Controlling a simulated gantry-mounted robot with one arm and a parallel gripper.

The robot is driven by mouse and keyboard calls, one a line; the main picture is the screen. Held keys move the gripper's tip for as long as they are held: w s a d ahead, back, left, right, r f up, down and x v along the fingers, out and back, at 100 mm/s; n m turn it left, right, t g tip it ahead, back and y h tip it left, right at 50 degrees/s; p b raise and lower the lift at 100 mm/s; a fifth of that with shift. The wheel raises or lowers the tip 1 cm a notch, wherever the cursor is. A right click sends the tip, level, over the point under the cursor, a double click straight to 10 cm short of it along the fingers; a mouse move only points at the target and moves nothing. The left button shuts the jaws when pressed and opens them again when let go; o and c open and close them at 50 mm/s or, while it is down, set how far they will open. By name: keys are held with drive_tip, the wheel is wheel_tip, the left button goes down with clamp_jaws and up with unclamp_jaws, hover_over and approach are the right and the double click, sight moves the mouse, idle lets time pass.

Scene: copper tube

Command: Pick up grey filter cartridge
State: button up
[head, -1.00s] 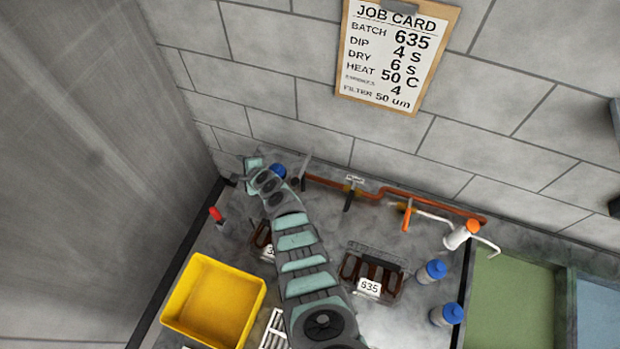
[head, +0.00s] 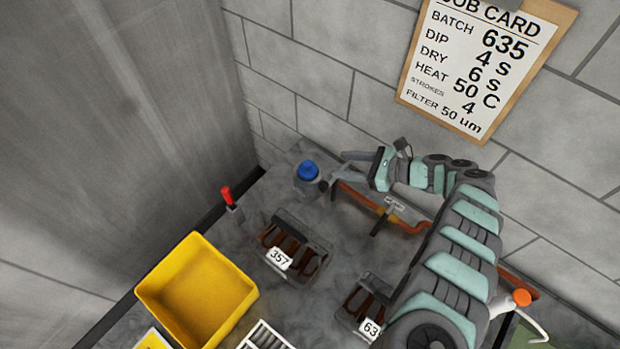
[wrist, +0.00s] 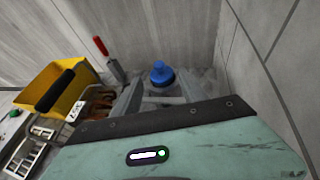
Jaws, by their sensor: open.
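A small grey cylinder with a blue cap (head: 306,172) stands upright in the back corner of the bench. I cannot tell for certain that it is the grey filter cartridge; no filter marking is legible on it. My gripper (head: 338,170) is open just right of it, along the back wall, with its fingers pointing left towards it. In the wrist view the blue cap (wrist: 161,73) shows between the open fingers (wrist: 158,90), near their tips. The cylinder's lower body is partly hidden there, and I cannot tell whether a finger touches it.
A red-handled tool (head: 228,198) stands left of the cylinder. A copper pipe (head: 405,222) runs along the back wall, partly behind my arm.

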sight(309, 164)
drive_tip(key=x, duration=0.3)
drive_tip(key=b+x, duration=0.1)
drive_tip(key=x, duration=0.6)
drive_tip(key=shift+s+f, duration=0.25)
drive_tip(key=shift+f, duration=0.05)
drive_tip(key=shift+w+a, duration=0.1)
drive_tip(key=shift+a, duration=0.05)
drive_tip(key=shift+c, duration=0.2)
clamp_jaws()
idle(0.6)
